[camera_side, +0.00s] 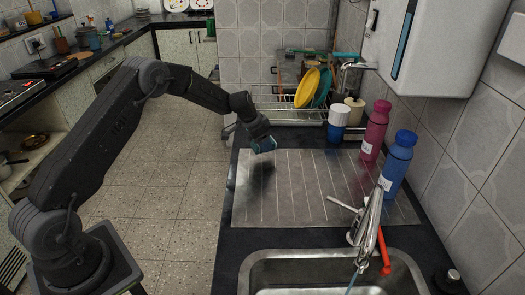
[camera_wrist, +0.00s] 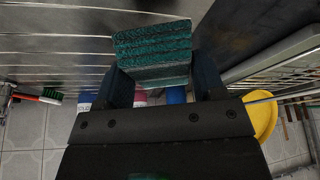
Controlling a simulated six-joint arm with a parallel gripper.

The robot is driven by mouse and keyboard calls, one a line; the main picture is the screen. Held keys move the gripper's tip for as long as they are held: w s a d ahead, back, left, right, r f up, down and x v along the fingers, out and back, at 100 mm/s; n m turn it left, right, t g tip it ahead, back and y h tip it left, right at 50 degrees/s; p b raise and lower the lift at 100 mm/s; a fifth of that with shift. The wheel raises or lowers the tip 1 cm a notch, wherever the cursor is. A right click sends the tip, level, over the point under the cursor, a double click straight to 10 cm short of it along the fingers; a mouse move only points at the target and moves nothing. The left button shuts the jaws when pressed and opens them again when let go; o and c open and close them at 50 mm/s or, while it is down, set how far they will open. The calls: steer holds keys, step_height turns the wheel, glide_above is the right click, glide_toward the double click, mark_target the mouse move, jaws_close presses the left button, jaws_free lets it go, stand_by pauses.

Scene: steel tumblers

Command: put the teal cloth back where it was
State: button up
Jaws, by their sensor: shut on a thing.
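The teal cloth (camera_wrist: 152,40) looks like a folded, layered block in the wrist view. My gripper (camera_wrist: 163,80) is shut on it, with one finger on each side. In the side view my gripper (camera_side: 261,138) is over the far left part of the ribbed steel drainboard (camera_side: 310,205). Only a small teal edge of the cloth (camera_side: 265,147) shows there, under my gripper. A dark shadow lies on the drainboard below, and the cloth appears to be held above the surface.
A blue bottle (camera_side: 397,165) and a maroon bottle (camera_side: 376,130) stand along the right wall. A blue-and-white cup (camera_side: 338,122) is behind the drainboard. A dish rack (camera_side: 275,100) with a yellow plate (camera_side: 307,88) is at the back. The sink (camera_side: 335,258) and tap (camera_side: 369,222) are in front.

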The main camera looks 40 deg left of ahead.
mark_target(263, 158)
steer(key=shift+w+d+f, duration=0.1)
steer(key=shift+f, duration=1.95)
steer(key=shift+f, duration=0.2)
steer(key=o, duration=0.9)
steer(key=shift+c, duration=0.2)
steer(key=shift+r, duration=0.1)
